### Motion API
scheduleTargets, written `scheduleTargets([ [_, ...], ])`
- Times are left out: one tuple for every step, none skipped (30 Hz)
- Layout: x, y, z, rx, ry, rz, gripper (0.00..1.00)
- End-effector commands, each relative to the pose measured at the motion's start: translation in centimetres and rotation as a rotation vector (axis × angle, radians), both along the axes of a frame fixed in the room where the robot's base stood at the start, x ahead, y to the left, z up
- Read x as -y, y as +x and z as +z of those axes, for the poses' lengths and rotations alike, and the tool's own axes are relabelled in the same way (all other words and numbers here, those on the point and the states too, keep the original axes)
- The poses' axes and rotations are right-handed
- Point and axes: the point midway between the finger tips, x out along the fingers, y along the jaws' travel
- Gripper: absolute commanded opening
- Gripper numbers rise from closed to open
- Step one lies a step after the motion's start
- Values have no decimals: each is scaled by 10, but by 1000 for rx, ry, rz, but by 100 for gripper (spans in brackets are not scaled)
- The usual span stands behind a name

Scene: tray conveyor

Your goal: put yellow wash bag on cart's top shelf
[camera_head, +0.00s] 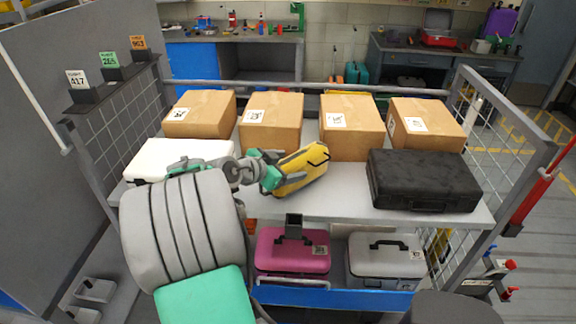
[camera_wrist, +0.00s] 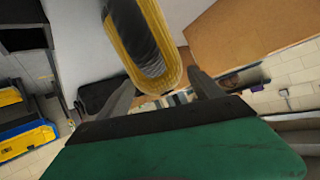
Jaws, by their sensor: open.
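The yellow wash bag (camera_head: 305,169) with a dark stripe is on the cart's top shelf (camera_head: 345,199), slightly tilted, between a white case and a black case. My gripper (camera_head: 277,178) is at its left end. In the wrist view the bag's rounded end (camera_wrist: 150,50) is near the open fingers of my gripper (camera_wrist: 163,82), with gaps visible at the sides. Whether a finger touches the bag cannot be told. The bag's underside and its contact with the shelf are partly hidden.
Several cardboard boxes (camera_head: 271,120) line the back of the top shelf. A white case (camera_head: 170,157) is left and a black case (camera_head: 424,181) right. A pink case (camera_head: 293,252) and a grey case (camera_head: 385,262) sit below. Mesh sides enclose the cart.

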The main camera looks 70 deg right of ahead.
Motion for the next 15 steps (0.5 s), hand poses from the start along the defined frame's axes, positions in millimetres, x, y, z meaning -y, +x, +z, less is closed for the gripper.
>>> scheduleTargets([
  [-1, 1, 5, 0, 0, 1, 76],
  [-4, 3, 4, 1, -1, 3, 76],
  [-9, 6, 7, 1, -3, 3, 76],
  [-14, 9, 9, 2, -2, 5, 76],
  [-20, 12, 11, 2, -3, 6, 76],
  [-28, 16, 15, 4, -3, 7, 76],
  [-35, 19, 19, 3, -4, 6, 76],
  [-41, 22, 23, 3, -4, 8, 76],
  [-51, 26, 27, 4, -3, 8, 76],
  [-57, 29, 31, 3, -4, 8, 76],
  [-63, 32, 34, 3, -3, 8, 76],
  [-71, 35, 39, 4, -3, 7, 76],
  [-77, 37, 41, 3, -2, 6, 76],
  [-81, 40, 44, 2, -2, 7, 76],
  [-86, 42, 48, 1, -2, 5, 76],
])
